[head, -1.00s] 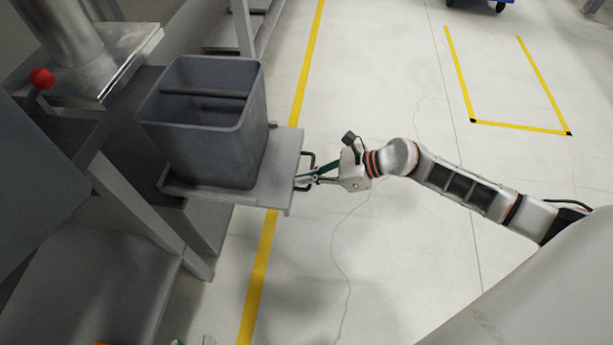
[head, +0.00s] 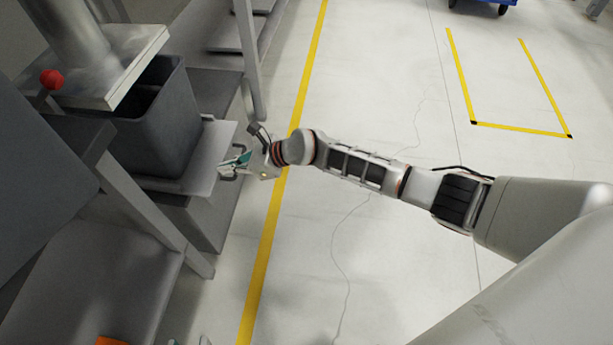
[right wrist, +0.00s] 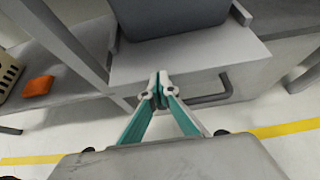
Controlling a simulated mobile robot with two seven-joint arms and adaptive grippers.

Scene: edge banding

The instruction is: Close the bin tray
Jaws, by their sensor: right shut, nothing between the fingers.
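The bin tray (head: 212,152) is a grey sliding shelf at the left of the head view, with its front part still sticking out from the machine. The dark grey bin (head: 165,130) stands on it, its far part under the metal plate. The tray (right wrist: 190,58) also shows in the right wrist view, with its dark bar handle (right wrist: 212,94) on the front. My right gripper (head: 233,166) is shut and empty at the tray's front by the handle; its closed tips (right wrist: 158,84) are at the front edge. I cannot tell whether they touch. My left gripper is not in view.
A red knob (head: 51,79) and metal plate (head: 125,75) are above the bin. A grey frame post (head: 150,215) stands on the near side. An orange thing (right wrist: 38,87) lies on a lower shelf.

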